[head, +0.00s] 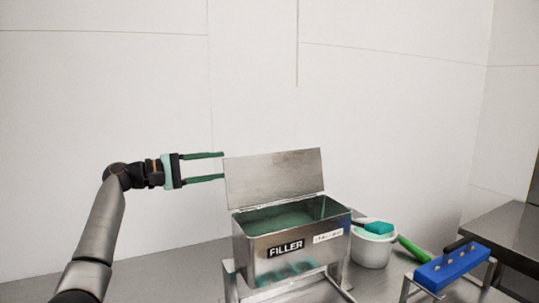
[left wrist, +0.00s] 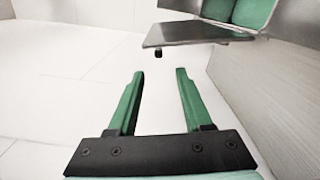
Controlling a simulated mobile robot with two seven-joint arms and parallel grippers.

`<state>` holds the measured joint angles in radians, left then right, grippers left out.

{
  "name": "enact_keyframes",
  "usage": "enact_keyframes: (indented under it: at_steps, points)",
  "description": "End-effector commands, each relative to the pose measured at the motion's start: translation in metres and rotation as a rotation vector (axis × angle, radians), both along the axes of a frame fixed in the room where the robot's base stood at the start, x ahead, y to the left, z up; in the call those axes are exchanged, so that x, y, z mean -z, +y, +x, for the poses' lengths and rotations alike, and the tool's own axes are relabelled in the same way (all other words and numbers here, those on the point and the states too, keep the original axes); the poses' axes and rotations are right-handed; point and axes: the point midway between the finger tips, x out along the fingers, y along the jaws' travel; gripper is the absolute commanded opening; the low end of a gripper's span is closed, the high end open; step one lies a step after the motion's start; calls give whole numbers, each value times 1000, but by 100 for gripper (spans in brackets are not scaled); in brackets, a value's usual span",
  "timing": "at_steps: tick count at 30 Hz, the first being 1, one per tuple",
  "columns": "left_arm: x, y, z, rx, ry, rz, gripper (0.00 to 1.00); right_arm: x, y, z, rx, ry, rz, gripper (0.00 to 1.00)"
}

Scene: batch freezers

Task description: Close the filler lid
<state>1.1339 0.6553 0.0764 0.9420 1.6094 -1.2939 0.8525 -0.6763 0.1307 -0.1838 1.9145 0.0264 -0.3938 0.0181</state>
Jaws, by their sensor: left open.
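The filler is a steel box labelled FILLER (head: 290,247) on a stand, with a greenish interior showing through its open top. Its flat metal lid (head: 275,179) is raised, standing up from the rear edge and leaning slightly. My left gripper (head: 222,166) is open and empty, with green fingers pointing right at the lid's left edge. The fingertips look close to that edge; I cannot tell whether they touch. In the left wrist view the gripper (left wrist: 160,73) has nothing between its fingers. A grey plate (left wrist: 185,34) lies beyond them, perhaps part of the filler. My right gripper is out of view.
A white bucket (head: 371,251) with a teal-headed tool and a green handle stands right of the filler. A blue block (head: 452,267) sits on a metal stand farther right. A steel table (head: 507,228) is at the far right. White walls stand behind; space above the lid is clear.

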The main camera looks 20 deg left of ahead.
Motion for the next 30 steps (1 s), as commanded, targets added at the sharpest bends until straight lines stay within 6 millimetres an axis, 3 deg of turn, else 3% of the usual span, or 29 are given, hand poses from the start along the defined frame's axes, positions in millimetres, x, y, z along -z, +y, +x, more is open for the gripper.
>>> enact_keyframes:
  at_steps: [8,21,30]
  points:
    - [-2,-14,15,2,1,-2,50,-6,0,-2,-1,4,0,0]
    - [-2,-70,77,3,2,-2,50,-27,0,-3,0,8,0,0]
    - [-1,-81,91,0,1,-2,50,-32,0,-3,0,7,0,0]
